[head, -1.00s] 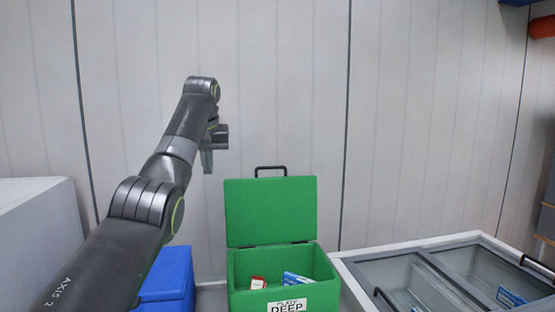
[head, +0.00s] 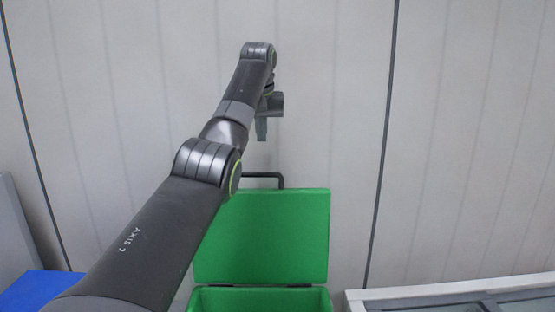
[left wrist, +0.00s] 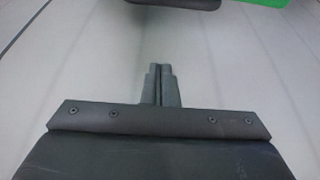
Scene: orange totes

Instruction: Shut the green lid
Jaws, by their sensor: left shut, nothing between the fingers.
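The green lid (head: 263,238) stands open and upright at the back of the green box (head: 258,300), of which only the top edge shows at the bottom of the head view. A black handle (head: 264,178) sits on the lid's top edge, partly hidden by my arm. My left gripper (head: 261,138) is shut and empty, above the lid's handle and apart from it. In the left wrist view the closed fingers (left wrist: 160,70) point at the pale wall, with a corner of the green lid (left wrist: 281,8) at the top right. My right gripper is not in view.
A blue box (head: 38,290) stands at the lower left beside a grey surface (head: 20,235). A white-framed, glass-topped case (head: 450,296) is at the lower right.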

